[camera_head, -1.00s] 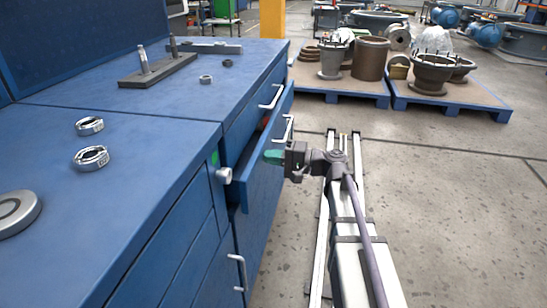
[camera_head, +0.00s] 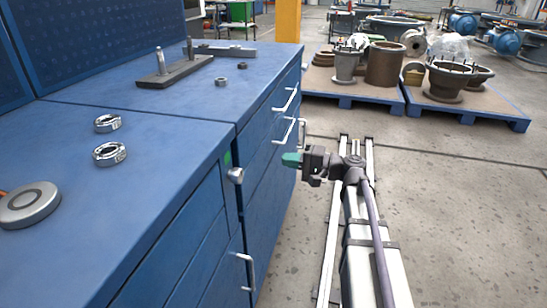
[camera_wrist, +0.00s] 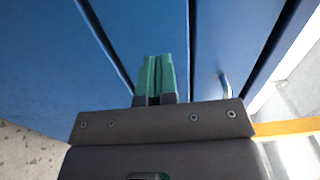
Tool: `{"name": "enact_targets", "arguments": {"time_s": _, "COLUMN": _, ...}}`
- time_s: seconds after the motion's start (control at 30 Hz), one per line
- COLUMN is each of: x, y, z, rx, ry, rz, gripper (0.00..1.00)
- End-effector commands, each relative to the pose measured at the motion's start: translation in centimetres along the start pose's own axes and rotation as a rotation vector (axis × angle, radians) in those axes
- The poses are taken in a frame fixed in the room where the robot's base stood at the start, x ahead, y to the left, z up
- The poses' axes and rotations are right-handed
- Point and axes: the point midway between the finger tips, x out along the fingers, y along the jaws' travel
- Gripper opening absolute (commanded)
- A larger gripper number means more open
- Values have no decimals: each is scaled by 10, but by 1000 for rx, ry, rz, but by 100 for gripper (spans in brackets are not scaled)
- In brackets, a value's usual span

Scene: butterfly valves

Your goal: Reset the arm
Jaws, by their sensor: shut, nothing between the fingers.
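My gripper (camera_head: 291,159) has green fingertips and points left toward the blue drawer cabinet (camera_head: 262,172) in the head view. In the wrist view my gripper (camera_wrist: 156,76) is shut with its green fingers side by side and nothing between them. The cabinet's drawer fronts and a drawer handle (camera_wrist: 226,88) lie ahead of the fingers. The drawers look closed in the head view. The gripper appears apart from the cabinet front.
The blue bench top (camera_head: 165,120) carries two metal rings (camera_head: 109,154), a round grey disc (camera_head: 30,204) and a dark plate with upright pins (camera_head: 175,72). Floor rails (camera_head: 330,240) run beside the cabinet. Blue pallets (camera_head: 465,112) with valve parts stand behind. Floor at right is clear.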

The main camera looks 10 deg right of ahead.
Motion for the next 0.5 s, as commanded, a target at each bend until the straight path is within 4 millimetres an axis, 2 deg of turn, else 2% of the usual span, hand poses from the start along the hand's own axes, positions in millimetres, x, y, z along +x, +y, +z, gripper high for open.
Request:
{"name": "enact_targets", "arguments": {"time_s": 0.03, "x": -17, "y": 0, "z": 0, "rx": 0, "ry": 5, "rz": 0, "gripper": 0}}
{"name": "enact_targets", "arguments": {"time_s": 0.1, "x": -37, "y": 0, "z": 0, "rx": 0, "ry": 5, "rz": 1, "gripper": 0}}
{"name": "enact_targets", "arguments": {"time_s": 0.23, "x": -65, "y": 0, "z": 0, "rx": 0, "ry": 3, "rz": 1, "gripper": 0}}
{"name": "enact_targets", "arguments": {"time_s": 0.37, "x": -79, "y": 0, "z": 0, "rx": 0, "ry": 1, "rz": 1, "gripper": 0}}
{"name": "enact_targets", "arguments": {"time_s": 0.5, "x": -81, "y": 0, "z": 0, "rx": 0, "ry": 1, "rz": 2, "gripper": 0}}
